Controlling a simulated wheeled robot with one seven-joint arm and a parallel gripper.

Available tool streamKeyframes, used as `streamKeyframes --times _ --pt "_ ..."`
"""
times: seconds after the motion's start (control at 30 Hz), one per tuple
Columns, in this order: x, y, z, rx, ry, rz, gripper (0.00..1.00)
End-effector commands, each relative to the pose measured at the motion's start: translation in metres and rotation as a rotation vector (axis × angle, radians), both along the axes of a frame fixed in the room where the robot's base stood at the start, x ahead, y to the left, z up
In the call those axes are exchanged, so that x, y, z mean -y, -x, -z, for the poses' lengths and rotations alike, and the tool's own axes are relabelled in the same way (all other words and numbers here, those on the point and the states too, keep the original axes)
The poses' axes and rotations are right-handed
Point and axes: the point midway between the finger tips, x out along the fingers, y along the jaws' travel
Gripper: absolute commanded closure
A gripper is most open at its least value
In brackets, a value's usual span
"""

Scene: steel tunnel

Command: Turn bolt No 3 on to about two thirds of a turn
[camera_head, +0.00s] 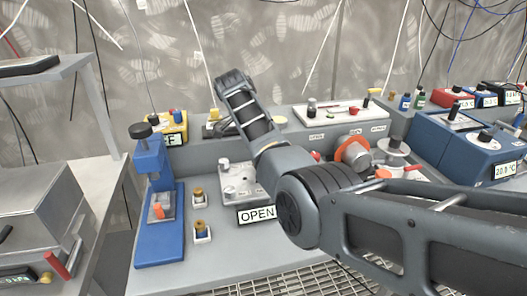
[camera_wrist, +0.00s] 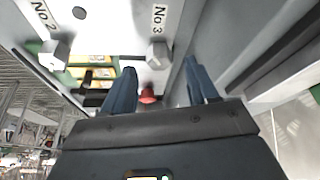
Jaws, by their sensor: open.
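In the wrist view, bolt No 3 (camera_wrist: 158,55) is a light grey angular head on a pale plate (camera_wrist: 115,20), beside its black "No 3" label (camera_wrist: 159,17). Bolt No 2 (camera_wrist: 55,53) is a similar head on the left, by the "No 2" label (camera_wrist: 40,17). My gripper (camera_wrist: 160,67) is open, with one blue finger on each side of bolt No 3 in the picture. I cannot tell whether the fingertips reach around the head or stop short of it. In the head view my arm hides the gripper, and bolt No 3 cannot be made out.
In the head view, an "OPEN" sign (camera_head: 257,214) stands at the front of a grey plate (camera_head: 232,180). A blue press (camera_head: 152,190) stands left, blue instruments (camera_head: 480,150) right. A small red knob (camera_wrist: 148,95) shows between my fingers in the wrist view.

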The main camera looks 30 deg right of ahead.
Motion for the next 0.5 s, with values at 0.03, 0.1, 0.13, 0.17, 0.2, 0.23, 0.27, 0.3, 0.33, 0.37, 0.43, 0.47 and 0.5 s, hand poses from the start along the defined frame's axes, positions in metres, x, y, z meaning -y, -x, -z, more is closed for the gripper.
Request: streamKeyframes --times 0.03,0.1,0.13,0.17,0.2,0.23,0.27,0.3,0.33,0.37,0.43,0.47,0.5 --pt "-0.004 -0.001 -0.009 0.004 0.001 -0.002 0.42" --pt "-0.009 -0.001 -0.020 0.004 0.001 -0.003 0.42" --pt "-0.011 -0.001 -0.024 0.003 0.001 -0.002 0.42" --pt "-0.012 -0.001 -0.028 0.003 0.001 -0.002 0.42" --pt "-0.014 -0.001 -0.034 0.004 0.001 -0.002 0.42" --pt "-0.015 -0.001 -0.037 0.003 0.001 -0.001 0.42" --pt "-0.017 -0.001 -0.040 0.003 0.001 -0.001 0.42" --pt "-0.018 -0.001 -0.043 0.003 0.001 -0.001 0.42" --pt "-0.019 -0.001 -0.045 0.001 0.001 -0.002 0.42" --pt "-0.020 -0.001 -0.047 0.001 0.001 -0.001 0.42" --pt "-0.021 -0.001 -0.050 0.001 0.001 -0.001 0.42" --pt "-0.021 -0.001 -0.050 0.001 0.001 -0.001 0.42" --pt "-0.021 -0.001 -0.051 0.001 0.001 -0.001 0.42"
